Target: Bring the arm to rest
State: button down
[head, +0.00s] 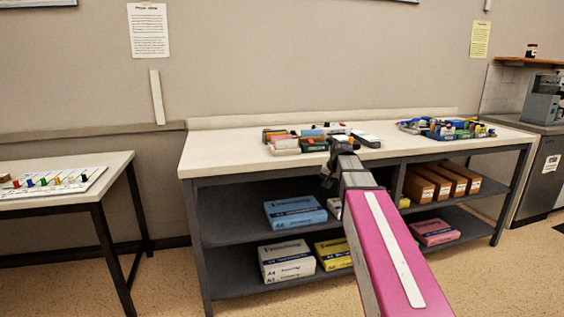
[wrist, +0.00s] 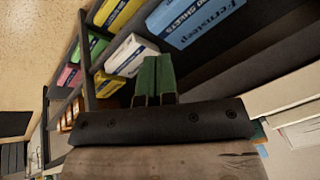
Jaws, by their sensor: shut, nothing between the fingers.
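My arm, with a pink link, reaches forward from the lower right in the head view. My gripper (head: 328,172) is at the front edge of the long workbench (head: 225,148), just below and before its top; the fingers are small and partly hidden there. In the wrist view my gripper (wrist: 153,64) shows two green fingers side by side, shut with nothing between them. Beyond the fingers are the shelves under the bench with paper packs, including a blue pack (wrist: 200,18).
On the bench are a left group of small items (head: 285,145) and blue trays (head: 445,131) at right. Below are a blue pack (head: 295,213), a white pack (head: 287,261) and brown boxes (head: 445,180). A side table (head: 60,165) stands left, with open floor between.

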jog(key=s+f+n+g+h, duration=0.1)
jog(key=s+f+n+g, duration=0.2)
jog(key=s+f, duration=2.1)
notch_tip(320, 180, down, 2)
jog(key=shift+s+f+g+h, duration=0.15)
jog(key=shift+s+g+h, duration=0.1)
jog(key=shift+g+h, duration=0.25)
